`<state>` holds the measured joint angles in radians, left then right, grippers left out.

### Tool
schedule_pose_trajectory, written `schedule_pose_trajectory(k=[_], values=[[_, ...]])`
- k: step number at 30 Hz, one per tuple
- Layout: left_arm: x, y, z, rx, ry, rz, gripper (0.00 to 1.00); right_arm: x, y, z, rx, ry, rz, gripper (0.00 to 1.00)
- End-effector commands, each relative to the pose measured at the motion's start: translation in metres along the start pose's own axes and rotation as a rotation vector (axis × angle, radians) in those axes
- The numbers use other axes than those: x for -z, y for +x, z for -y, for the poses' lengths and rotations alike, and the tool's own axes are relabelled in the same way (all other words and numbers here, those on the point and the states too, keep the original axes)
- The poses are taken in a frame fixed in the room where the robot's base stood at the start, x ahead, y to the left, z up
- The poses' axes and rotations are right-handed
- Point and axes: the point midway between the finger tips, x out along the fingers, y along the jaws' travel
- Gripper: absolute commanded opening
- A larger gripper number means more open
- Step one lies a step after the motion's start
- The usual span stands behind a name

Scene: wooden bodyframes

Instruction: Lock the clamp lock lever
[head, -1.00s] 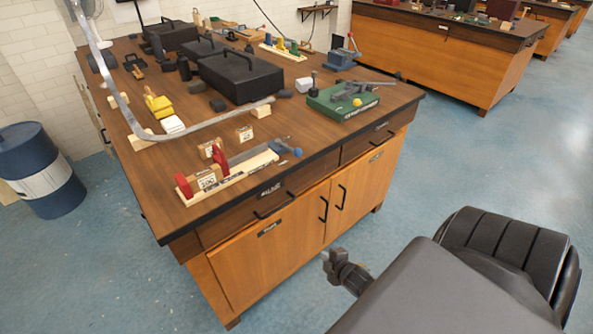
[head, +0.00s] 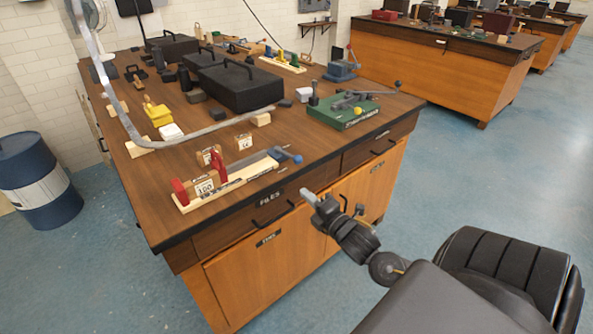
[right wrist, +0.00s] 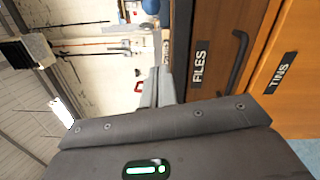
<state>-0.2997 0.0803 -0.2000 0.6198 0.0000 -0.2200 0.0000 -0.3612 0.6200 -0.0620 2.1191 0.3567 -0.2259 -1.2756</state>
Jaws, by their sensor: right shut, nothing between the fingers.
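A wooden clamp fixture with red jaws (head: 198,187) lies near the table's front left edge. Its grey bar ends in a blue knob (head: 297,159). I cannot tell which part is the clamp lock lever. My right gripper (head: 308,197) is shut and empty, in front of the drawers and below the blue knob in the head view. Its fingers also show in the right wrist view (right wrist: 157,88). My left gripper is out of view.
The wooden workbench (head: 150,215) has a dark front edge and drawers labelled FILES (right wrist: 199,65) and TINS. A blue vise (head: 341,70) stands at the back right.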

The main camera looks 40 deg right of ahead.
Motion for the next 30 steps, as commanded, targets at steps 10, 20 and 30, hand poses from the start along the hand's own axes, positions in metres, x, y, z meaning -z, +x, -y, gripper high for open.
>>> schedule_pose_trajectory(k=[10, 20, 30], values=[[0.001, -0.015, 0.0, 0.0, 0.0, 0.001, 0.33, -0.001, 0.066, -0.003, -0.001, 0.001, 0.002, 0.0], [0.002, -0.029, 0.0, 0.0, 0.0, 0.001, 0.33, -0.026, 0.099, -0.002, 0.002, -0.002, 0.001, 0.0], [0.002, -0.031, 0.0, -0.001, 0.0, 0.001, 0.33, -0.039, 0.102, 0.001, 0.001, 0.001, 0.0, 0.0]])
